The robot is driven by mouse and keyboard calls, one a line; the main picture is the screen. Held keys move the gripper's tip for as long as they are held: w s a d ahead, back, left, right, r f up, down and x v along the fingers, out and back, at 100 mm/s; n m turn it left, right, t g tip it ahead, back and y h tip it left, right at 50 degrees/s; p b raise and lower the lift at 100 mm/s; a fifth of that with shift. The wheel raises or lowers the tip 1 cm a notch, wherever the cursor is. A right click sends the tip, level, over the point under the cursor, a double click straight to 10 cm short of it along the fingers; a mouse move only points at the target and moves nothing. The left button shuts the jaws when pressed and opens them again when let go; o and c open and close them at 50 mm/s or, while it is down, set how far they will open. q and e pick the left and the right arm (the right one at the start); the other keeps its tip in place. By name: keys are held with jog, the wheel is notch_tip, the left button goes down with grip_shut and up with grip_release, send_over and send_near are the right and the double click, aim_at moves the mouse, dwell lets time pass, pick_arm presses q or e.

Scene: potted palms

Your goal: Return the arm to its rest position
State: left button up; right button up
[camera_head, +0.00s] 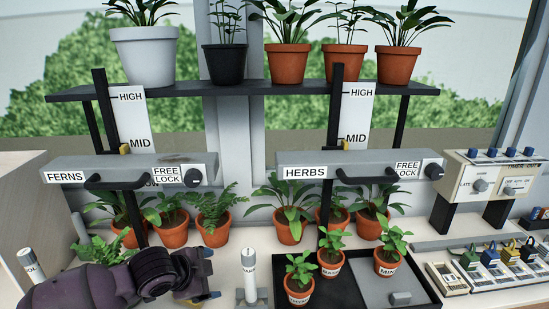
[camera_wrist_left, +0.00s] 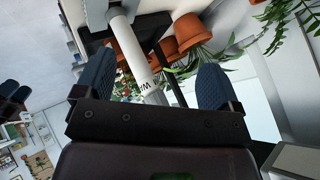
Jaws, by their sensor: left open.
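My left arm comes in low at the left of the head view. Its gripper (camera_head: 211,275) points right and is open, with nothing between its fingers. In the left wrist view its two dark blue fingers (camera_wrist_left: 153,68) stand wide apart. A white lettered post (camera_wrist_left: 132,50) shows beyond and between them; the gap to it is hard to judge. In the head view a white post (camera_head: 249,272) stands just right of the gripper, apart from it. My right gripper is not in view.
Left of the arm stands another white post (camera_head: 30,266). A dark tray (camera_head: 345,294) with several small herb pots lies to the right. Grey FERNS (camera_head: 120,168) and HERBS (camera_head: 350,164) bars with handles hang above. A shelf (camera_head: 270,91) holds several potted plants.

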pick_arm(q)
jog(key=s+a+f+n+t+y, duration=0.1)
jog(key=s+a+f+n, duration=0.3)
jog(key=s, duration=0.4)
jog(key=s+a+f+n+t+y, duration=0.1)
jog(key=s+a+f+n+y, duration=0.1)
jog(key=s+a+f+n, duration=0.2)
jog(key=s+a+f+n+t+y, duration=0.1)
jog(key=s+a+f+n+y, duration=0.1)
jog(key=s+a+f+n, duration=0.2)
jog(key=s+f+n, duration=0.3)
jog(key=s+f, duration=0.3)
jog(key=s, duration=0.3)
jog(key=shift+a+f+t, duration=0.25)
jog(key=shift+t, duration=0.15)
